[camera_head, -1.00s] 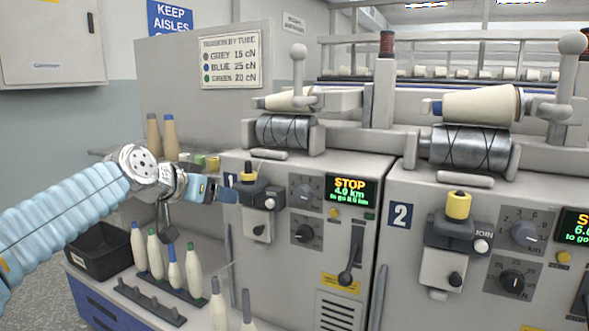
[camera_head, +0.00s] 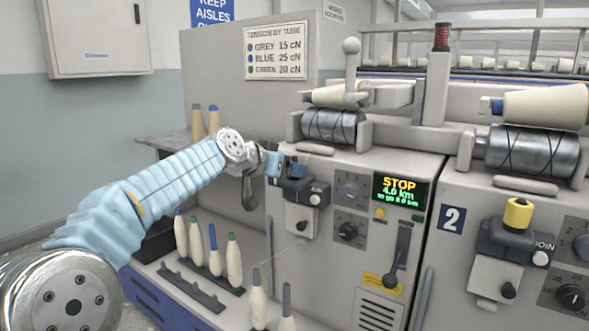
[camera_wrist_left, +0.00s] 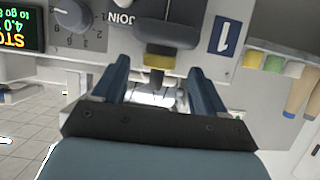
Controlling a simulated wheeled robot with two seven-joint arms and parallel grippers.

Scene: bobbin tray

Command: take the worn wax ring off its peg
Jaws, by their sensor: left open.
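The worn wax ring (camera_wrist_left: 158,62) is a thin yellow band on a dark peg at unit 1, seen in the left wrist view. The ring's peg stands on a dark holder (camera_head: 300,190) on unit 1's front; in the head view my gripper hides the ring. My left gripper (camera_wrist_left: 159,68) is open, its two blue fingers either side of the ring in the wrist view. In the head view the left gripper (camera_head: 277,164) is at the peg's upper left. My right gripper is not in view.
Unit 2 has a taller yellow ring (camera_head: 518,214) on its own holder. Yellow, green (camera_wrist_left: 272,65) and white pieces sit on a side shelf. Several yarn tubes (camera_head: 213,252) stand on pegs below my left arm. Unit 1's display (camera_head: 400,188) reads STOP.

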